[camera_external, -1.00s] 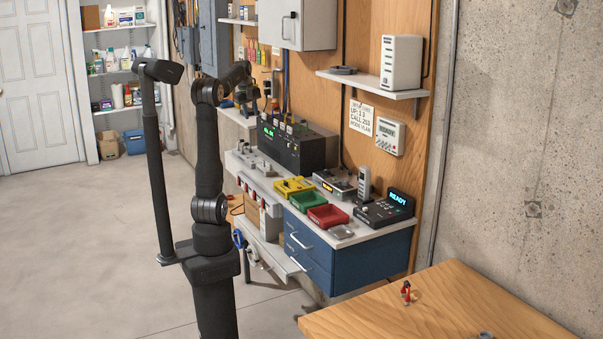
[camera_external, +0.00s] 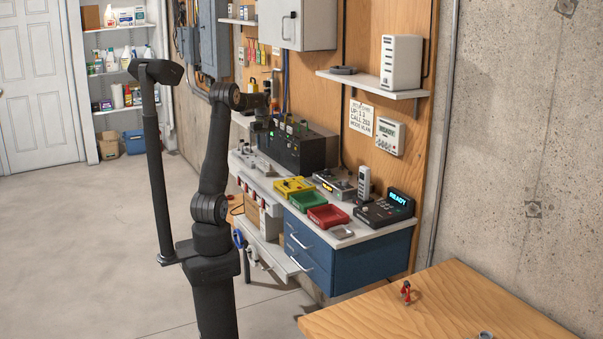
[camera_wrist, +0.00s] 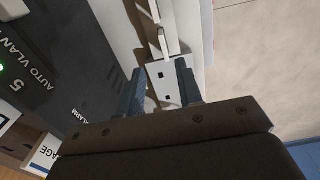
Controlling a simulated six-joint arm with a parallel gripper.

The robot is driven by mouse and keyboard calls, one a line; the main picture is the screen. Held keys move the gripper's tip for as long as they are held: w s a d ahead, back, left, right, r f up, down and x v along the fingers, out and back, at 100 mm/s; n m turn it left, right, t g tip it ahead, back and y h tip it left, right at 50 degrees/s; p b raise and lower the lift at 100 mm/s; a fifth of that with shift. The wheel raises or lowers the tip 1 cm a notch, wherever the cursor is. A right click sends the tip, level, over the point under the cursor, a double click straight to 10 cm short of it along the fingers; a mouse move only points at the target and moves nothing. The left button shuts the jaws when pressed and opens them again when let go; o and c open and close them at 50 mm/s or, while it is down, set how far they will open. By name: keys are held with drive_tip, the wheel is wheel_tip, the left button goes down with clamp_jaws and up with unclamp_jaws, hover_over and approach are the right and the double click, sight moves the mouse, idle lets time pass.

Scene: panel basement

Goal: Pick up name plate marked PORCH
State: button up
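In the wrist view, my gripper (camera_wrist: 162,82) has its two dark fingers apart. A light grey piece with small black square marks (camera_wrist: 166,88) shows between and beyond the fingers; I cannot tell whether they touch it. White plates show at the lower left: one reads "...AGE" (camera_wrist: 46,156), its first letters hidden, and another (camera_wrist: 8,116) is cut by the edge. No plate marked PORCH can be read in either view. In the external view, my gripper (camera_external: 258,128) hangs near the left end of the dark panel box; its fingers are too small to make out.
The dark panel box (camera_external: 302,152) stands at the back of the bench. Yellow (camera_external: 294,186), green (camera_external: 309,199) and red (camera_external: 328,215) trays lie on the bench top, with a dark console (camera_external: 384,208) at the right. A shelf (camera_external: 374,86) juts from the wall above.

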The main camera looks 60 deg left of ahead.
sight(262, 164)
drive_tip(key=shift+s+d+f, duration=0.1)
drive_tip(key=shift+s+f, duration=0.05)
drive_tip(key=shift+f, duration=1.85)
drive_tip(key=shift+s+d+f, duration=0.1)
drive_tip(key=shift+s+f, duration=0.05)
drive_tip(key=shift+f, duration=1.8)
clamp_jaws()
